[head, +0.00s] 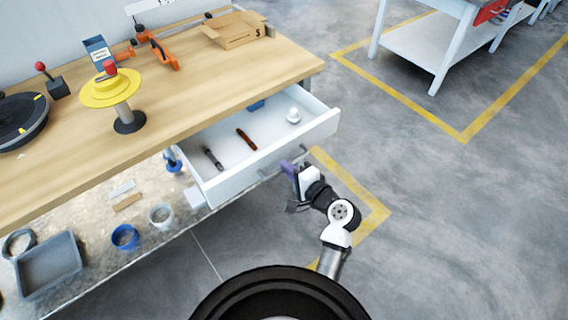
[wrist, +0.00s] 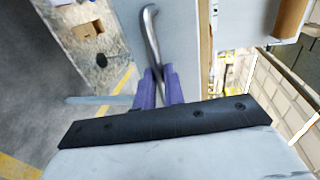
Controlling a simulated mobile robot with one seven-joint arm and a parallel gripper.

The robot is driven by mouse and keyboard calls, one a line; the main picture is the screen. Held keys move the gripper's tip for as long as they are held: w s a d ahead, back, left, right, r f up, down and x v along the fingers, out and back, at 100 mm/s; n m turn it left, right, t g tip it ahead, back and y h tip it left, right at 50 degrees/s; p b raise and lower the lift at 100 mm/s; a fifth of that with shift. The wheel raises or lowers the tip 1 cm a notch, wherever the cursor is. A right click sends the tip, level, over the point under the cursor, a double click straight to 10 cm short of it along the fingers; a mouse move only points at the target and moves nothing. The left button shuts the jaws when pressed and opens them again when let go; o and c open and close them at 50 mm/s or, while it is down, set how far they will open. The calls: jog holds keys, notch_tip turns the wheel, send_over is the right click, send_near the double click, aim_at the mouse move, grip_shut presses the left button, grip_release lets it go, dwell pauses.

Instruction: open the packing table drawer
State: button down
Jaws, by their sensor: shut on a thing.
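The packing table drawer (head: 240,174) is pulled out from under the wooden tabletop, and its inside shows in the head view. A dark pen-like item (head: 213,158), a brown-red item (head: 246,138) and a small white item (head: 293,115) lie in it. My gripper (head: 287,167) is at the drawer's front. In the wrist view its purple fingers (wrist: 158,87) are closed around the metal bar handle (wrist: 152,35) on the pale drawer front (wrist: 182,45). The fingers hide part of the handle.
The packing table (head: 190,75) carries a yellow spool (head: 105,90), orange clamps and an open cardboard box (head: 232,32). A lower shelf holds tape rolls and a grey tray (head: 48,265). Concrete floor is clear to the right, towards another table (head: 420,45).

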jog(key=shift+f+v, duration=0.25)
jog(key=shift+v, duration=0.9)
jog(key=shift+f+v, duration=0.25)
jog(key=shift+v, duration=0.9)
jog(key=shift+s, duration=0.1)
jog(key=c, duration=1.5)
grip_release()
